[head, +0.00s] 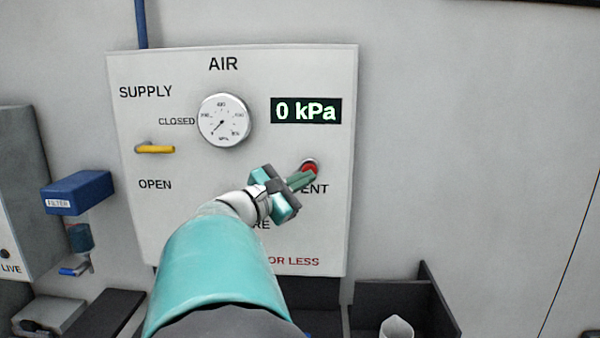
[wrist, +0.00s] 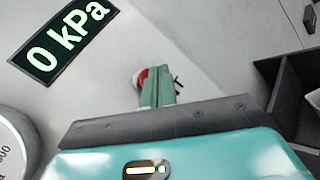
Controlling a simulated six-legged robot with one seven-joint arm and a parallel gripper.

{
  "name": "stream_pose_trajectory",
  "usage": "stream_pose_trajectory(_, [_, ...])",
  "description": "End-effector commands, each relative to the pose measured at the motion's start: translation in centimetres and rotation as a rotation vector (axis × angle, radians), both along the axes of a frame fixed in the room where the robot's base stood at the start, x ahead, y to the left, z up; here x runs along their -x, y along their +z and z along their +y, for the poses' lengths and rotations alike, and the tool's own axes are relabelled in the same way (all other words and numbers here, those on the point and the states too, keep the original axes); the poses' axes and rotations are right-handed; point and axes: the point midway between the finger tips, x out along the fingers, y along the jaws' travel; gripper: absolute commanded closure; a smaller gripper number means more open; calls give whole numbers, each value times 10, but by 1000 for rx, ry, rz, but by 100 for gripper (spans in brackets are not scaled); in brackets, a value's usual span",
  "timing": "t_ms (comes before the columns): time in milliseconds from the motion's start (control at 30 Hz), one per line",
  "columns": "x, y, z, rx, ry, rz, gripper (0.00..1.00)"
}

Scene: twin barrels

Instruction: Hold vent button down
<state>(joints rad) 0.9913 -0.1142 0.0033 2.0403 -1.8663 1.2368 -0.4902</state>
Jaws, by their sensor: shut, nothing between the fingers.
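The red vent button (head: 310,167) sits on the white air panel (head: 290,70), just above the partly covered VENT label. My gripper (head: 312,174) is shut and empty, with its green fingertips at the button's face. They look to be touching it; how far the button is pressed in cannot be told. In the wrist view the shut fingers (wrist: 158,84) cover most of the button (wrist: 143,76), and a red edge shows to their left. The pressure display (head: 306,111) reads 0 kPa. The dial gauge (head: 223,120) has its needle at the low end.
A blue filter block (head: 77,192) is at the left. A dark open tray (head: 400,295) is at the lower right. The wall right of the panel is clear.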

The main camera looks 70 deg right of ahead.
Motion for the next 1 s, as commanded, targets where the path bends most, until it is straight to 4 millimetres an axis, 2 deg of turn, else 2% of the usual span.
stream_pose_trajectory(333, [1,0,3,0,0,0,100])
stream_pose_trajectory(800, [10,0,43,0,0,0,100])
stream_pose_trajectory(1000, [11,0,49,-2,0,0,100])
